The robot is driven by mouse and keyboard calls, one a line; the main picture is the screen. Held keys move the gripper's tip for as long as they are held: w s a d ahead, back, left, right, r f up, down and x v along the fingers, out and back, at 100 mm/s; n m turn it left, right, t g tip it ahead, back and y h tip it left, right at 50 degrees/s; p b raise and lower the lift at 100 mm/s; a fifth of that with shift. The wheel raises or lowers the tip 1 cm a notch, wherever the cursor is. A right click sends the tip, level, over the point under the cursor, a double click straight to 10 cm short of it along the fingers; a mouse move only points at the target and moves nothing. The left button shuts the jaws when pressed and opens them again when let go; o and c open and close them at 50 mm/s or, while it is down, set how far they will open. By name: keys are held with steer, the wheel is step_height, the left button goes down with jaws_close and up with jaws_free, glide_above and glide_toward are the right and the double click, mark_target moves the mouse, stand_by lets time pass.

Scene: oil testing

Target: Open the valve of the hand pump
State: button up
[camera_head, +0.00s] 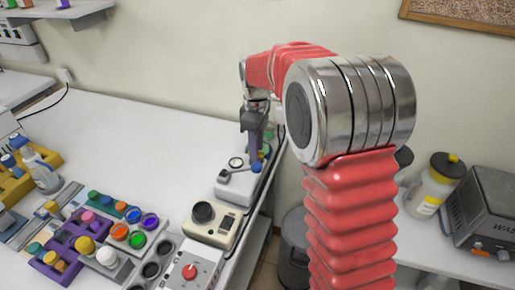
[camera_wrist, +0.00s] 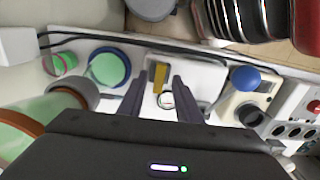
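The hand pump (camera_head: 236,186) is a pale unit near the right edge of the white bench, with a round gauge (camera_head: 236,162) and a blue ball knob (camera_head: 256,167). In the wrist view its pale body (camera_wrist: 205,72), the blue ball (camera_wrist: 244,78) and the round gauge (camera_wrist: 166,100) show. A small yellow bar (camera_wrist: 160,77) stands between my fingers in that view; I cannot tell if it is the valve. My gripper (camera_wrist: 160,90) points down above the pump, its two dark fingers apart on either side of the bar. Contact cannot be seen. In the head view my gripper (camera_head: 255,150) partly hides the pump.
A beige device with a black knob (camera_head: 203,212) stands in front of the pump. Several coloured-cap bottles sit in a purple rack (camera_head: 75,238) at left. Green round containers (camera_wrist: 108,68) are beside the pump. The bench's back middle (camera_head: 150,125) is clear.

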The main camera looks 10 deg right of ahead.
step_height(320, 180, up, 13)
stand_by(0.5)
stand_by(0.3)
step_height(320, 180, down, 4)
steer(key=s+m, duration=0.3)
steer(key=m, duration=0.2)
steer(key=s+m+t, duration=0.5)
steer(key=s+m, duration=0.1)
steer(key=s, duration=2)
steer(key=shift+s+a+r+t, duration=0.15)
steer(key=shift+s+a+t, duration=0.05)
steer(key=shift+t, duration=0.1)
